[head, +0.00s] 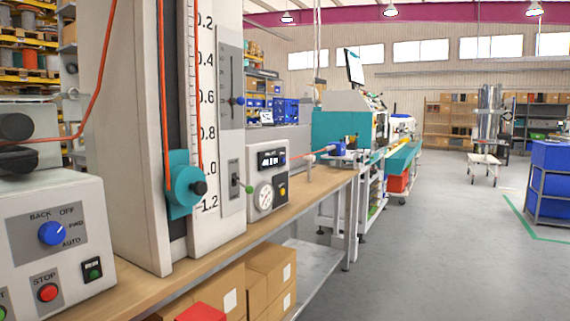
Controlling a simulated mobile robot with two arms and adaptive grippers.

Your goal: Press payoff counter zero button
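A small off-white box (252,190) stands on the wooden bench right of the tall scale column. The lettering is too small to read, so I cannot tell which control is the payoff counter zero button. Neither of my grippers is in view.
The tall column (128,150) carries a scale, orange cable and a teal pulley (183,186). A control box (50,210) with a blue selector (52,233) and red stop button (47,292) stands at left. Cartons (270,270) sit under the bench (230,255).

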